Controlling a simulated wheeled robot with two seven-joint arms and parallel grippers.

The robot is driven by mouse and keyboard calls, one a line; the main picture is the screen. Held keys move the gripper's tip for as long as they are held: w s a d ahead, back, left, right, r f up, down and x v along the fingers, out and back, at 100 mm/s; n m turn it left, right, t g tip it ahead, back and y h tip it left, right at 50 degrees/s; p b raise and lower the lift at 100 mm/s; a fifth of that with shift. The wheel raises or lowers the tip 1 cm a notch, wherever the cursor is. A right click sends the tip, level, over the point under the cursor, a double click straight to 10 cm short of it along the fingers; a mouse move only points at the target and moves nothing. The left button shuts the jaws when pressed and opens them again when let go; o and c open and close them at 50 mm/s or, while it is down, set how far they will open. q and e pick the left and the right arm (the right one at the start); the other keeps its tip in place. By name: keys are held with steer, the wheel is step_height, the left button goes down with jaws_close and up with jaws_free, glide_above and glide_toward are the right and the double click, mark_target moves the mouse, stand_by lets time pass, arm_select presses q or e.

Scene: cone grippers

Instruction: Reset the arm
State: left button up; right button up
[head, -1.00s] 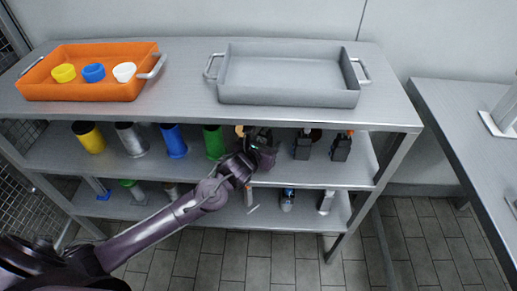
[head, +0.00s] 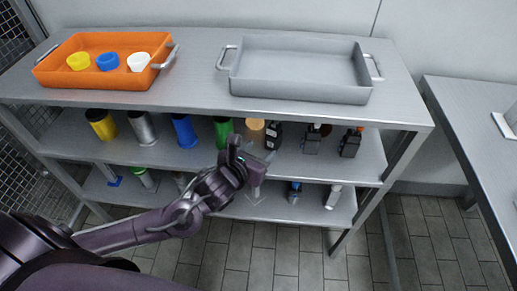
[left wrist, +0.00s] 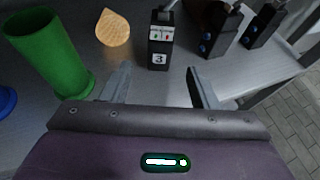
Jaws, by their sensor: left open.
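My left gripper (head: 254,151) is in front of the middle shelf, with its arm coming in from the lower left. In the left wrist view its two fingers (left wrist: 158,85) are apart with nothing between them. Beyond the fingers a black device marked 3 (left wrist: 160,45) stands on the shelf; it also shows in the head view (head: 273,136). A green cylinder (left wrist: 48,52) stands left of the fingers, and a wooden-coloured round object (left wrist: 113,28) is between it and the device. My right gripper is not in view.
The top shelf holds an orange tray (head: 60,79) with yellow, blue and white cups, and an empty grey tray (head: 300,92). The middle shelf (head: 75,145) holds several cylinders and black devices. The bottom shelf holds smaller items. Another table (head: 470,130) stands at right.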

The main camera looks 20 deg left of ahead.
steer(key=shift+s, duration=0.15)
